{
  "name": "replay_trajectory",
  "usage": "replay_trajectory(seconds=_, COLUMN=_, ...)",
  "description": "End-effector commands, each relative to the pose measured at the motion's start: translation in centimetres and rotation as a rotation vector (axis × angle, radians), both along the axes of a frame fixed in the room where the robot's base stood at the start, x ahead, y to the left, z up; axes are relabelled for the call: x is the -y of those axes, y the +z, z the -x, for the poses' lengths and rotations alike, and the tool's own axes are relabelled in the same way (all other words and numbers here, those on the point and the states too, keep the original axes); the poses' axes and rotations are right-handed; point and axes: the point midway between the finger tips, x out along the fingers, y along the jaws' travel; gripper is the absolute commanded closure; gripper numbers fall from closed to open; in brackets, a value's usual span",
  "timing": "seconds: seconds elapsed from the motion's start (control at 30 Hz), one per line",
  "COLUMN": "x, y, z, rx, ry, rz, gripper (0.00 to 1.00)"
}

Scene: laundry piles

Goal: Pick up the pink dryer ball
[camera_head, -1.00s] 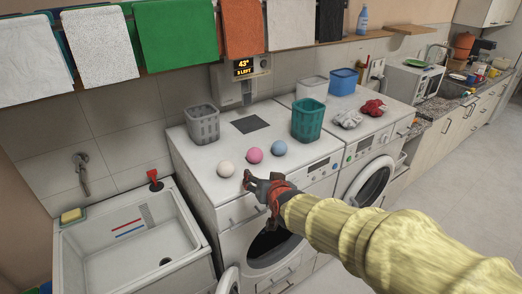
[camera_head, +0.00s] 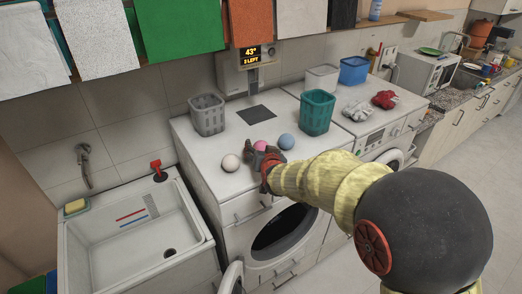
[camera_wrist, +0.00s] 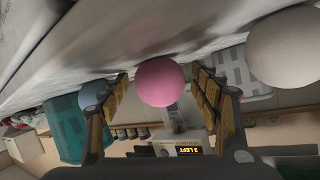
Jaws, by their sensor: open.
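The pink dryer ball (camera_head: 260,145) sits on top of the white washing machine, between a white ball (camera_head: 231,162) and a blue ball (camera_head: 286,141). My gripper (camera_head: 258,157) is right in front of it and partly hides it in the head view. In the wrist view the pink ball (camera_wrist: 160,81) lies between the two open fingers, near their tips (camera_wrist: 163,80), with a gap showing on each side. The blue ball (camera_wrist: 95,94) is partly behind one finger, and the white ball (camera_wrist: 285,47) is beyond the other.
A grey basket (camera_head: 207,115) and a teal basket (camera_head: 317,112) stand behind the balls on the machine top (camera_head: 205,160). A sink (camera_head: 140,232) is at the left. Red and grey cloth bundles lie on the machine at the right.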

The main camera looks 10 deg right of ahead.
Motion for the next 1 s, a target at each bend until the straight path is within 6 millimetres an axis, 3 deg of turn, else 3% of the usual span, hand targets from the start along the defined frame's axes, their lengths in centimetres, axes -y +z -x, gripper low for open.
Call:
replay_trajectory(seconds=0.23, x=0.01, y=-0.02, z=-0.05, rx=0.0, ry=0.0, rz=0.0, gripper=0.38)
replay_trajectory(seconds=1.0, x=0.01, y=0.0, z=-0.03, rx=0.0, ry=0.0, rz=0.0, gripper=0.82)
